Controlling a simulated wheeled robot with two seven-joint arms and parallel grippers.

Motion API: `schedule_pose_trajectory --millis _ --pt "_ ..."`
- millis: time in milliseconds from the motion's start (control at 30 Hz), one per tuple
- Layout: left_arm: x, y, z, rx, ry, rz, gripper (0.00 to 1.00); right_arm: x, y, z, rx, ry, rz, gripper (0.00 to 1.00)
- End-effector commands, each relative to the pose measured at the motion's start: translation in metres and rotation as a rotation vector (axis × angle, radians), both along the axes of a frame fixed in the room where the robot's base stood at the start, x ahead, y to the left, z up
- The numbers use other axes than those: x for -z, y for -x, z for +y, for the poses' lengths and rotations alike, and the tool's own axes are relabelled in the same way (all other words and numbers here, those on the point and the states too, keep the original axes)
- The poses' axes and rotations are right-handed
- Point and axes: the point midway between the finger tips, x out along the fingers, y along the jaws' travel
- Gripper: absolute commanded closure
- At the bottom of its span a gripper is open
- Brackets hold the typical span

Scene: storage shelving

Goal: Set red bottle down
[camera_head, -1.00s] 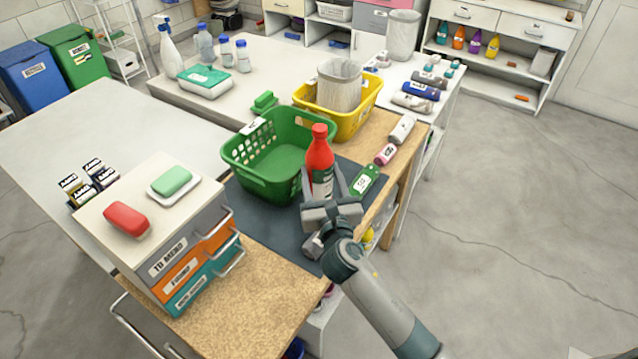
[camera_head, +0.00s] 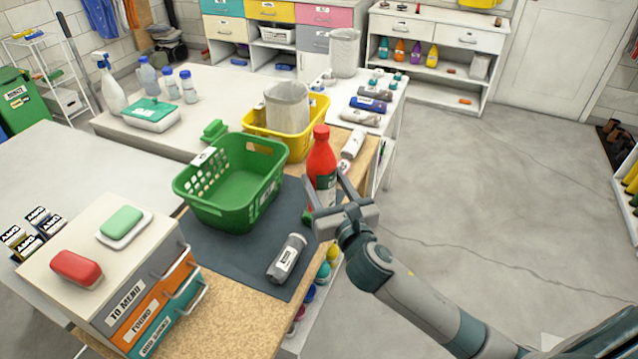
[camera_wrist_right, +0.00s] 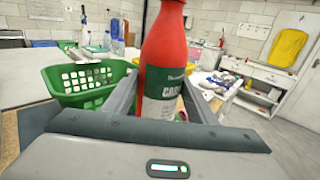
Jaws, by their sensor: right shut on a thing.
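The red bottle (camera_head: 321,163) has a red cap and a green and white label, and it stands upright between the fingers of my right gripper (camera_head: 333,193). In the right wrist view the red bottle (camera_wrist_right: 164,60) fills the middle, with a grey finger on each side and the right gripper (camera_wrist_right: 163,104) shut on it. In the head view it is at the right edge of the dark mat (camera_head: 215,250), beside the green basket. I cannot tell whether its base touches the surface. My left gripper is not in view.
The green basket (camera_head: 232,185) stands just left of the bottle. A grey labelled bottle (camera_head: 286,258) lies on the mat in front. A yellow basket (camera_head: 318,107) with a bin stands behind. A drawer unit (camera_head: 118,300) stands front left. Open floor lies to the right.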

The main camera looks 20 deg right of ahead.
Motion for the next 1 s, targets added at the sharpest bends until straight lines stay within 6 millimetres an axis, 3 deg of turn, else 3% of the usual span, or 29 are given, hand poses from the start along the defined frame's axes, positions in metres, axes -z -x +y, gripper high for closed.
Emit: schedule_pose_trajectory --millis 567,767,1000 --pt "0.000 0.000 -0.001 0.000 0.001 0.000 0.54 0.000 0.005 0.002 -0.002 0.001 -0.003 1.00" --pt "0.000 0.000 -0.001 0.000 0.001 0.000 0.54 0.005 0.029 0.011 -0.014 0.007 -0.002 1.00" --pt "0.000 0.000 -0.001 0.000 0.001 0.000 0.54 0.011 0.086 0.029 -0.034 0.011 0.001 1.00"
